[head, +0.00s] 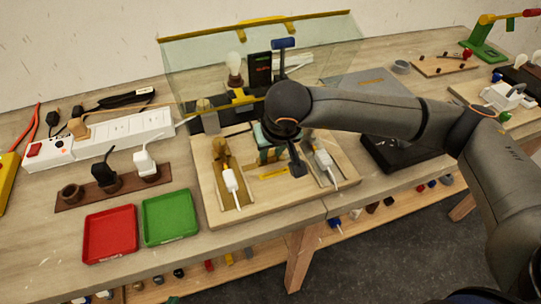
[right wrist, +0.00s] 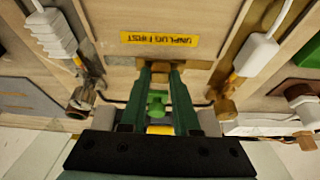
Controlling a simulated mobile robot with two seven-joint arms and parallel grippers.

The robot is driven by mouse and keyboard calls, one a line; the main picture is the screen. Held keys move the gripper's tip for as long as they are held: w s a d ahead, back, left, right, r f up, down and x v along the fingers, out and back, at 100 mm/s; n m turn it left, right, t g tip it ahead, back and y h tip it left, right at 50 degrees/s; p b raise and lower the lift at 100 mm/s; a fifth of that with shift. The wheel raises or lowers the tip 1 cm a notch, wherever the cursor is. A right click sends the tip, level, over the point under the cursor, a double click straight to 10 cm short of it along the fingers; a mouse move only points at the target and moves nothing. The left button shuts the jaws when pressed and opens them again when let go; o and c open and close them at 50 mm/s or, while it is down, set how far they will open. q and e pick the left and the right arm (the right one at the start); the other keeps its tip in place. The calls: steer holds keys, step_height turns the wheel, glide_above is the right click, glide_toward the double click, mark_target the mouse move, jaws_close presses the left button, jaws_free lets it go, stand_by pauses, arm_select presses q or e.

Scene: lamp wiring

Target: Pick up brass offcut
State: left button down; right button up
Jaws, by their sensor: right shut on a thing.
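My right gripper (right wrist: 160,72) is shut on a small brownish-yellow piece, the brass offcut (right wrist: 160,66), which shows between its green fingertips in the right wrist view. The gripper is over the wooden board, beside the yellow "UNPLUG FIRST" label (right wrist: 160,39). In the head view the right gripper (head: 268,157) is over the middle of the board (head: 245,205), partly hidden by its own wrist; the offcut cannot be made out there. Whether the offcut touches the board is unclear. My left gripper is not in view.
White plugs on cords (head: 231,180) (head: 324,160) flank the gripper on the board. A red tray (head: 109,234) and a green tray (head: 169,218) lie to the left. A transparent yellow-edged screen (head: 205,70) stands behind. A white power strip (head: 110,132) lies at the back left.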

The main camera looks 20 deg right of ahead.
jaws_close()
steer(key=shift+r, duration=0.1)
